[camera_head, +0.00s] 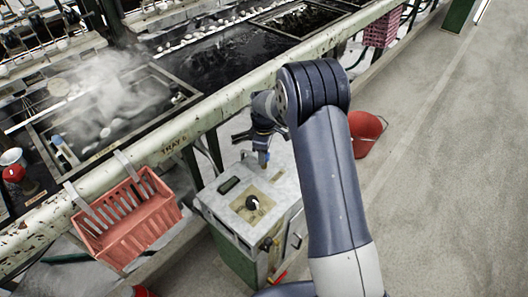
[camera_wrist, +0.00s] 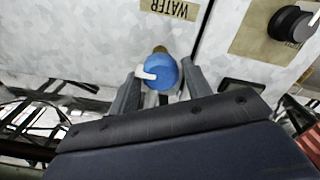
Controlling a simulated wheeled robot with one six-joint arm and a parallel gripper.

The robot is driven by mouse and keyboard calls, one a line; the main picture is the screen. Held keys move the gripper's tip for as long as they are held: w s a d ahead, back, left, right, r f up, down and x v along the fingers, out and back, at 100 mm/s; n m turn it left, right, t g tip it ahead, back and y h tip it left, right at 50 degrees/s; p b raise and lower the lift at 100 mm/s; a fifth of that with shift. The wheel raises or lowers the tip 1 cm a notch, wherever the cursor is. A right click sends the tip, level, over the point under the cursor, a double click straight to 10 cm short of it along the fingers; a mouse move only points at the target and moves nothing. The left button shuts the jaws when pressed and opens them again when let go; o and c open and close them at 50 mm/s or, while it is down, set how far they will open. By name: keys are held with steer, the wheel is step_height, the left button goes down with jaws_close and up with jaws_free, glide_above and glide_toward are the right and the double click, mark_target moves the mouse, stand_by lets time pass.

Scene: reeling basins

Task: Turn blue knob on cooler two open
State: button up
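The cooler (camera_head: 222,192) is a box with a pale speckled top and a green lower side, standing beside the long basin rail. In the wrist view the blue knob (camera_wrist: 166,76) has a white pointer facing left and sits on the speckled top (camera_wrist: 90,40), near a label (camera_wrist: 175,8) reading WATER. My gripper (camera_wrist: 161,80) has one finger on each side of the knob, apart, with small gaps showing. In the head view my gripper (camera_head: 261,148) is over the far part of the cooler top. No number shows on the cooler.
A black knob (camera_head: 252,202) on a tan plate is on the same top; it also shows in the wrist view (camera_wrist: 290,23). A red crate (camera_head: 130,225) hangs on the rail (camera_head: 165,147), left of the cooler. A red bucket (camera_head: 366,133) stands at right. Floor (camera_head: 440,200) is clear at right.

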steer(key=shift+o, duration=1.2)
step_height(320, 180, up, 11)
steer(key=shift+f, duration=0.15)
step_height(320, 180, down, 11)
steer(key=shift+r, duration=0.1)
